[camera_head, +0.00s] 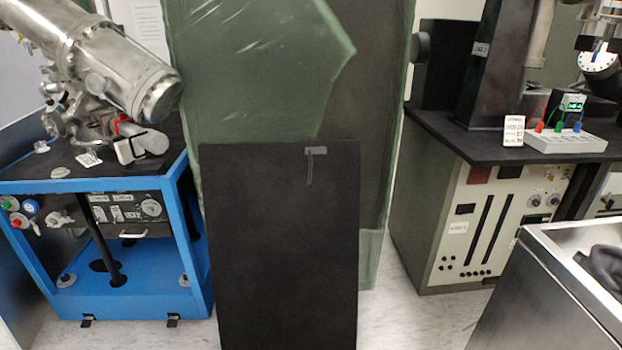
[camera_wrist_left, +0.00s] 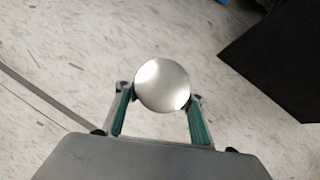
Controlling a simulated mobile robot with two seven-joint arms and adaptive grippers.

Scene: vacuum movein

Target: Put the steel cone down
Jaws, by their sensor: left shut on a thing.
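The steel cone (camera_wrist_left: 162,82) shows in the left wrist view as a shiny round metal disc, seen end-on. My left gripper (camera_wrist_left: 161,100) is shut on it, with one green-lined finger on each side. Speckled pale floor (camera_wrist_left: 60,70) lies below the held cone, and no support touching it is visible. The side of the cone is hidden by its round face. Neither gripper nor the cone shows in the head view.
A dark flat-topped block (camera_head: 280,250) stands in front of a green-wrapped tall unit (camera_head: 260,70). A blue-framed cart (camera_head: 110,255) with metal vacuum parts is at left. A black bench (camera_head: 450,130) with instruments and a steel cabinet (camera_head: 550,290) are at right.

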